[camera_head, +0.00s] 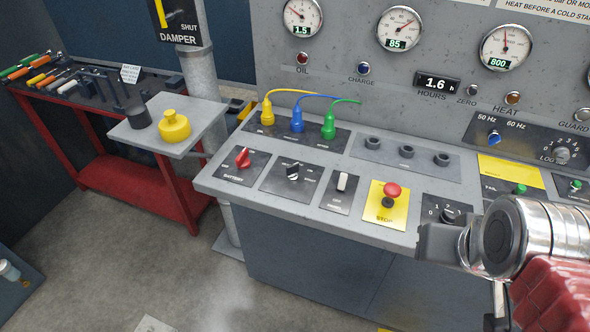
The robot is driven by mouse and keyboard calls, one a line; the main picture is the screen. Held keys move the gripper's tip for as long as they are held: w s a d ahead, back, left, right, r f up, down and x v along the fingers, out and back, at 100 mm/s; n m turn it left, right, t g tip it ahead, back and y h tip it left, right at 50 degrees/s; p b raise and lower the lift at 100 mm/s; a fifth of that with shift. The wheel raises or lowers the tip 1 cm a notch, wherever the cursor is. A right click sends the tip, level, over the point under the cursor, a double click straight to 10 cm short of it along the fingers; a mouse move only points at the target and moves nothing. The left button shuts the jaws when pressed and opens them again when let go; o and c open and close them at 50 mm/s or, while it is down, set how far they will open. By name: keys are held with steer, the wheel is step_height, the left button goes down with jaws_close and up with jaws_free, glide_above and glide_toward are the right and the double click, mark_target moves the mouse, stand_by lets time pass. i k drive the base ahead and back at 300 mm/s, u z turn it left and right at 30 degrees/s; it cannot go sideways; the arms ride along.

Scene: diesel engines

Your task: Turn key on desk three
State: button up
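A grey control desk (330,212) runs across the middle under an upright gauge panel. I see no number that marks it as desk three. A dark rotary switch (293,171) with a pale grip, which looks like the key switch, sits on a black plate on the desk's left half. To its left is a red turn handle (242,158) on a plate lettered BATTERY. My gripper (440,245) is at the lower right, near the desk's front edge and well right of both. It is seen from the side, so its finger gap is hidden.
A red stop button (391,191) on a yellow plate and a white rocker switch (342,182) stand between the key switch and my gripper. Yellow, blue and green plugs (297,122) rise behind. A small shelf (195,127) holds a yellow knob at left.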

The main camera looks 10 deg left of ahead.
mark_target(293, 170)
steer(key=k, duration=0.85)
steer(key=u, duration=1.05)
steer(key=i, duration=1.4)
steer(key=z, duration=0.55)
